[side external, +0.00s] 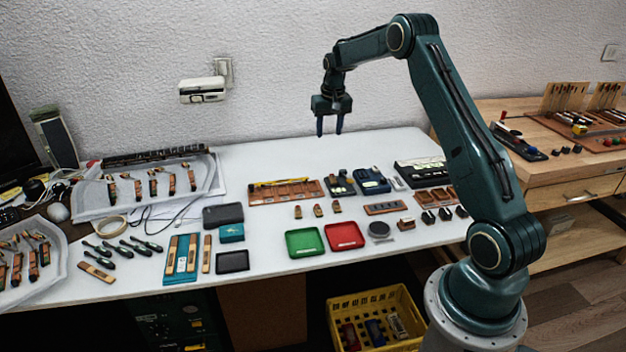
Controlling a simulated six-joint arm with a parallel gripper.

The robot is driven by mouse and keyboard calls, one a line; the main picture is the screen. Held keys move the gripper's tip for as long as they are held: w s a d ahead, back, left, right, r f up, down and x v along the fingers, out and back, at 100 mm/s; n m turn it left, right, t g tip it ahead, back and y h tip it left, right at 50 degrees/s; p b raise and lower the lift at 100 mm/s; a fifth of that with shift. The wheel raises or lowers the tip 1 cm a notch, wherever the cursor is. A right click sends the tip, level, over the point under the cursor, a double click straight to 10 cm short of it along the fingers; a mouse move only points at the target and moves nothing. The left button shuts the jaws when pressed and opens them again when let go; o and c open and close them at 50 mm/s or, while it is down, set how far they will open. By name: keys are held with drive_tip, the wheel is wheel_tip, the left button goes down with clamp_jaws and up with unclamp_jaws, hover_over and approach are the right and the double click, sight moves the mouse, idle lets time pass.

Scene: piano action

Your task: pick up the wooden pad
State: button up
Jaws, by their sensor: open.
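My gripper (330,130) is open and empty, pointing down high above the back of the white table (270,160). Several small wooden pieces lie apart in the middle of the table: a left block (297,211), a middle block (318,210) and a right block (336,207). A low brown wooden block (406,223) lies further right. I cannot tell for sure which of these is the wooden pad. All of them lie below my gripper and nearer the table's front, well clear of its fingers.
A wooden rack (285,193) lies behind the small blocks. Tools and a dark case (223,215) are on the left.

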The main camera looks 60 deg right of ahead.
approach(333, 176)
drive_tip(key=shift+w+d+f+m, duration=0.15)
drive_tip(key=shift+d+f+m, duration=0.05)
drive_tip(key=shift+f, duration=0.6)
drive_tip(key=shift+w+d+f+m, duration=0.15)
drive_tip(key=shift+f+m, duration=0.05)
drive_tip(key=shift+f, duration=0.65)
drive_tip(key=shift+f, duration=0.1)
drive_tip(key=shift+w+d+f, duration=0.1)
drive_tip(key=shift+w+f, duration=0.05)
drive_tip(key=shift+f, duration=1.1)
drive_tip(key=shift+w+f, duration=0.1)
drive_tip(key=shift+f, duration=1.15)
clamp_jaws()
